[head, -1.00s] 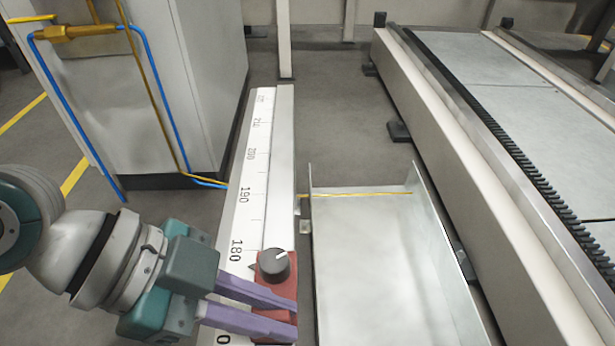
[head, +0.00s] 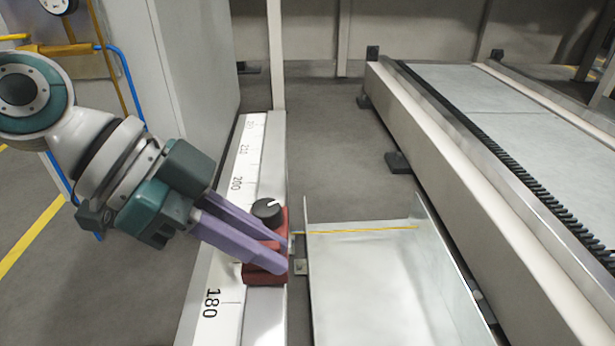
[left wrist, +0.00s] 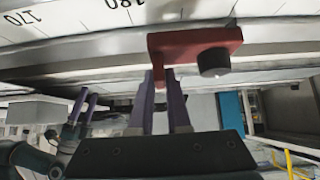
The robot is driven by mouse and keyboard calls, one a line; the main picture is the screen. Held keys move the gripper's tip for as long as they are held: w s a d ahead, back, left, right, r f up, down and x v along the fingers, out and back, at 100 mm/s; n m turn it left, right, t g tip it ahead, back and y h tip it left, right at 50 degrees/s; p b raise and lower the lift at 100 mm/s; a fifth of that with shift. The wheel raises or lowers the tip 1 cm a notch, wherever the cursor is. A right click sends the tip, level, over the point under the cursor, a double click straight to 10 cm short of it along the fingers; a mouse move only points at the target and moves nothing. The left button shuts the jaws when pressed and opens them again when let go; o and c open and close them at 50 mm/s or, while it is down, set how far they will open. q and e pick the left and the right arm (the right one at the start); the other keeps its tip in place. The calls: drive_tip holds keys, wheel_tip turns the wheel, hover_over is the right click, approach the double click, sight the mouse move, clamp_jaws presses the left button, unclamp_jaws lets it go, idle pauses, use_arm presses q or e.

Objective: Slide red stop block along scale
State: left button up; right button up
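The red stop block (head: 262,274), with a black knob (head: 268,211) on top, sits on the rail beside the white scale (head: 232,290). It stands between the 180 and 200 marks; my fingers hide the numbers beside it. My left gripper (head: 283,256) reaches across the scale with its purple fingers at the block. In the left wrist view the red block (left wrist: 190,42) has a tab between the fingertips of my left gripper (left wrist: 160,78), which looks closed on it. My right gripper (left wrist: 84,103) shows at the left there, empty, its fingers apart.
A metal tray (head: 370,285) with a yellow line (head: 360,231) across it lies right of the rail. A long conveyor-like bed (head: 470,170) runs along the right. A grey cabinet (head: 200,70) stands behind my left arm. Bare floor lies beyond the tray.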

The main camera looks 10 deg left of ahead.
use_arm(q)
drive_tip(key=o, duration=0.4)
drive_tip(key=shift+o, duration=0.2)
drive_tip(key=shift+a+r+p, duration=0.2)
drive_tip(key=shift+r+p, duration=0.1)
drive_tip(key=p+v, duration=0.4)
drive_tip(key=v, duration=0.5)
drive_tip(key=shift+s+a, duration=0.15)
